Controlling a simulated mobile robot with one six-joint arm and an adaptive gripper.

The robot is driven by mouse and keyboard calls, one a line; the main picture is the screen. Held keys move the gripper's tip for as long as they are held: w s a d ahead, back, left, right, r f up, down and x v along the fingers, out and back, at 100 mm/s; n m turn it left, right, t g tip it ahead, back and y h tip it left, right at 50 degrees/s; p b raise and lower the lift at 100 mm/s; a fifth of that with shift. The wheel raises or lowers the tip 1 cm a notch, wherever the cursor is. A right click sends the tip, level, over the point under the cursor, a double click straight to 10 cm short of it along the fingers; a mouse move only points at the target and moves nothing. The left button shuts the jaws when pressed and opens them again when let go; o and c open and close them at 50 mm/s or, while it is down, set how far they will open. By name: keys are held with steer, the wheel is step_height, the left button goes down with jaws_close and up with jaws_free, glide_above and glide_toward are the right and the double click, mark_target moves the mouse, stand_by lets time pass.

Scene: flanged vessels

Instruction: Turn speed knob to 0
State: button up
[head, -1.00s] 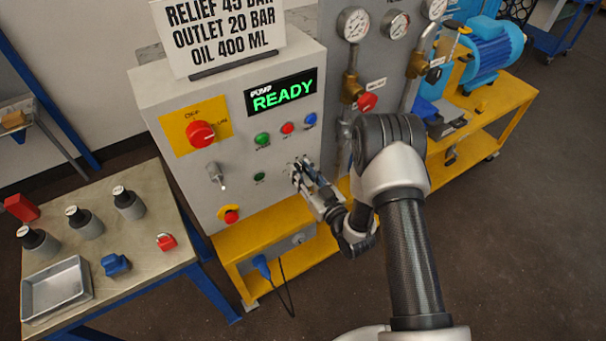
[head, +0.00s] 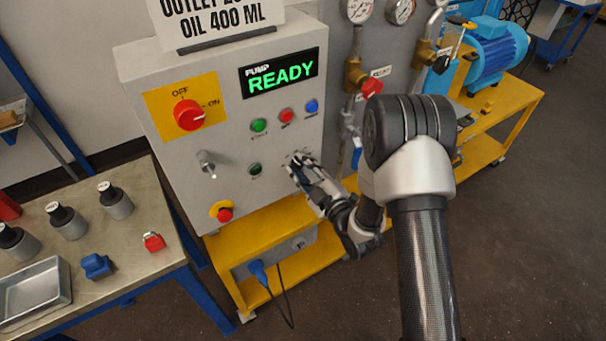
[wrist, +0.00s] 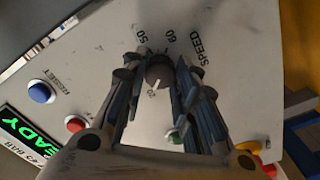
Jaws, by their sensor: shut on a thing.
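The speed knob (wrist: 159,72) is a dark round knob on the grey pump panel (wrist: 95,70), under the SPEED label (wrist: 200,52) in the wrist view. Its white pointer line is turned to the lower left of that picture, near a small mark that is hard to read. My gripper (wrist: 162,70) is shut on the knob, one finger at each side. In the head view my gripper (head: 294,169) is at the panel's lower right and hides the knob. The display (head: 279,74) reads READY.
Green (head: 259,125), red (head: 286,115) and blue (head: 311,106) buttons sit above my gripper. A small green button (head: 255,170), a toggle (head: 207,163), a red emergency stop (head: 224,214) and a red OFF/ON switch (head: 189,115) are to its left. A valve pipe (head: 354,75) stands at right.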

steer(key=n, duration=0.4)
steer(key=shift+n+b, duration=0.3)
steer(key=shift+b, duration=0.1)
steer(key=n, duration=1.4)
steer(key=shift+n, duration=0.3)
steer(key=o, duration=1.1)
